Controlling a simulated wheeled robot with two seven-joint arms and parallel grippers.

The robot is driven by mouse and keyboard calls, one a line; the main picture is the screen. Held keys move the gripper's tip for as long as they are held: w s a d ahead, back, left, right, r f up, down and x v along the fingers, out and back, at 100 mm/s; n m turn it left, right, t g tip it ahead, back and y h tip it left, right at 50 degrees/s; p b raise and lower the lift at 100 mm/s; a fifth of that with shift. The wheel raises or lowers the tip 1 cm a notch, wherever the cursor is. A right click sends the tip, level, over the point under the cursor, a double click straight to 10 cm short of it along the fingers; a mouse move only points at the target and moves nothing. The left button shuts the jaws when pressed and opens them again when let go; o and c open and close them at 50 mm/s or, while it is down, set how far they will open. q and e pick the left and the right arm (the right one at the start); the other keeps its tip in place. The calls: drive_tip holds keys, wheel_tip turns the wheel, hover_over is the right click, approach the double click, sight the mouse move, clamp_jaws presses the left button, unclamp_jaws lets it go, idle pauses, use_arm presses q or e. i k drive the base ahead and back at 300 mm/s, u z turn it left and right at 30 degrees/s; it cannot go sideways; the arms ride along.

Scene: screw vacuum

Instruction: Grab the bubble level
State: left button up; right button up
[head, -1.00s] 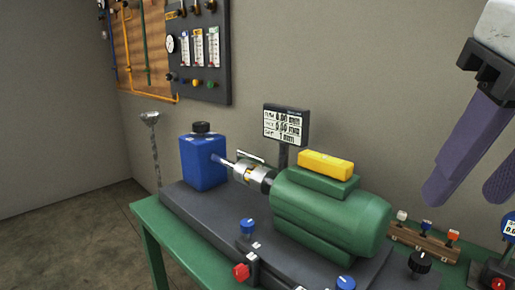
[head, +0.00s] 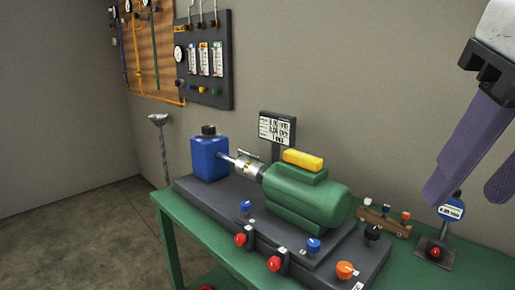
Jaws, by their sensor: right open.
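The bubble level is most likely the yellow block (head: 303,160) lying on top of the green motor (head: 308,197), though no vial can be made out on it. My right gripper (head: 468,192) is at the upper right, with two purple fingers spread apart and nothing between them. In the picture it is to the right of the yellow block and apart from it. My left gripper is not in view.
The motor sits on a dark base on a green table (head: 410,268). A blue tank (head: 209,157) is left of it and a display (head: 277,130) behind. Red, blue and orange knobs line the front. A small gauge stand (head: 452,211) stands at the right.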

sight(312, 163)
drive_tip(key=k, duration=0.9)
